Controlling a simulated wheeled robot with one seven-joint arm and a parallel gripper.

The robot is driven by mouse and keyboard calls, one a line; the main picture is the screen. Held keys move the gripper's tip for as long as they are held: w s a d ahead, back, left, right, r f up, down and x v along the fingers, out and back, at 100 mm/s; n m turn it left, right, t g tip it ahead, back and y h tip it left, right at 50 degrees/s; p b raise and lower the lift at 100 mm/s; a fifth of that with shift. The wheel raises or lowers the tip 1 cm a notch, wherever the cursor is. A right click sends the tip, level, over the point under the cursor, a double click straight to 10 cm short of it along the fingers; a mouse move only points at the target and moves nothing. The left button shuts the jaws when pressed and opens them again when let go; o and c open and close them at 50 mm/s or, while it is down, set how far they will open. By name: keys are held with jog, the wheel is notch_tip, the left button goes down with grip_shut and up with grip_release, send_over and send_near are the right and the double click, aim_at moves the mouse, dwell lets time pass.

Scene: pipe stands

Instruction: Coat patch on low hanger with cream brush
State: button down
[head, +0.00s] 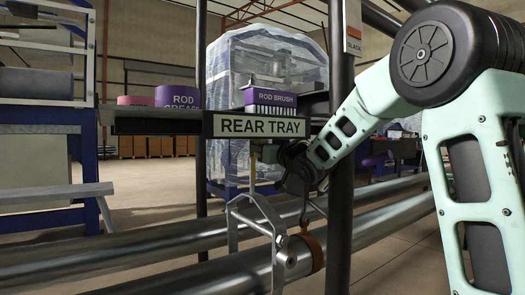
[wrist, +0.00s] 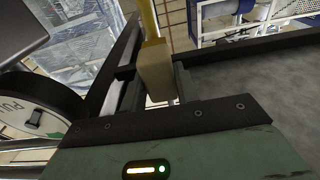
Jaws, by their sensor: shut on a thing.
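My gripper (head: 298,165) is below the right end of the rear tray, left of the dark post and above the pipes. In the wrist view its jaws are shut on the cream brush (wrist: 155,70), a cream block with a yellow shaft. In the head view a thin yellow upright piece (head: 253,163) left of the gripper looks like part of this brush. A grey metal hanger (head: 279,240) stands at the pipes below the gripper, apart from it. A brown band (head: 315,250) sits beside the hanger on the pipe. I cannot tell whether it is the patch.
The rear tray (head: 255,125) carries a purple-labelled rod brush box (head: 271,97) and a rod grease tin (head: 178,97). A dark post (head: 340,140) stands close right of my gripper. Long steel pipes (head: 130,235) cross below. Blue-framed racks stand at the left.

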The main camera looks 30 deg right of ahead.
jog(key=shift+w+f+b, duration=0.1)
jog(key=shift+f+b, duration=1.05)
jog(key=shift+f, duration=0.25)
jog(key=shift+r, duration=0.1)
jog(key=shift+s, duration=1.05)
